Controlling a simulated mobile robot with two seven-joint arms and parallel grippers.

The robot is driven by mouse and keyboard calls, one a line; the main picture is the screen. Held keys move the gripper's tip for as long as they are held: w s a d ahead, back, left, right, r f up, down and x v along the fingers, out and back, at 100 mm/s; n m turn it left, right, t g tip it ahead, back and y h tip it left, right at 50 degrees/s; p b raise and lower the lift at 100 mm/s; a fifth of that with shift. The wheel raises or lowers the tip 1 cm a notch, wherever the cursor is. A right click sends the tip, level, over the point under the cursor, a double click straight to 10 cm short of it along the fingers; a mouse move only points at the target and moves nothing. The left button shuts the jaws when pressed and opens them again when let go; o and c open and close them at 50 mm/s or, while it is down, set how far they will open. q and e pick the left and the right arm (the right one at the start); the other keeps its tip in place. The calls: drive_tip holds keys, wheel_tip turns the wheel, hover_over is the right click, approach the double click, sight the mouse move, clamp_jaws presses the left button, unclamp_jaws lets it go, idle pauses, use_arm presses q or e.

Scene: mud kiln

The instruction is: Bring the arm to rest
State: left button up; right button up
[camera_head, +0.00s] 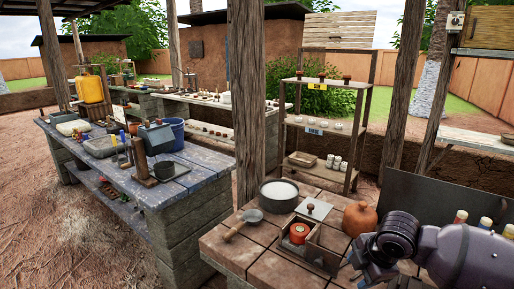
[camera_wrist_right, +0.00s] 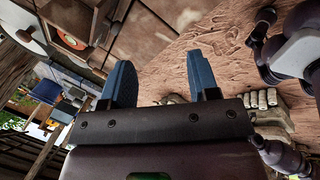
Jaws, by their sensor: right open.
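My right arm comes in at the lower right of the head view, over the front of the brick-topped table. Its gripper (camera_head: 365,268) is at the table's front edge, low in the picture and partly cut off. In the right wrist view the two blue fingers of the right gripper (camera_wrist_right: 160,82) stand wide apart with nothing between them. Bare reddish ground shows behind them. My left gripper cannot be made out in the head view. Purple-grey links of my own body show at the right of the wrist view.
On the brick-topped table (camera_head: 228,249) stand a pan of white material (camera_head: 279,194), a wooden box with a round orange piece (camera_head: 299,233) and an orange clay pot (camera_head: 358,218), close to my right arm. Wooden posts (camera_head: 248,100) rise behind. A long workbench (camera_head: 150,195) stands left.

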drive_tip(key=w+a+r+m+t+y, duration=0.3)
drive_tip(key=w+a+m+t+y, duration=0.15)
drive_tip(key=a+t, duration=0.2)
drive_tip(key=s+d+f+m+h, duration=0.2)
drive_tip(key=s+d+f+m, duration=0.1)
drive_tip(key=s+f, duration=0.5)
drive_tip(key=s+d+f+m+h, duration=0.2)
drive_tip(key=s+f+m, duration=0.4)
drive_tip(key=s, duration=0.5)
drive_tip(key=s+d+f+m+t+h, duration=0.1)
drive_tip(key=s+d+f+m, duration=0.3)
drive_tip(key=s+f, duration=0.5)
drive_tip(key=shift+s+d+f+m+h, duration=0.35)
drive_tip(key=shift+s+m+h, duration=0.1)
drive_tip(key=shift+m+h, duration=0.25)
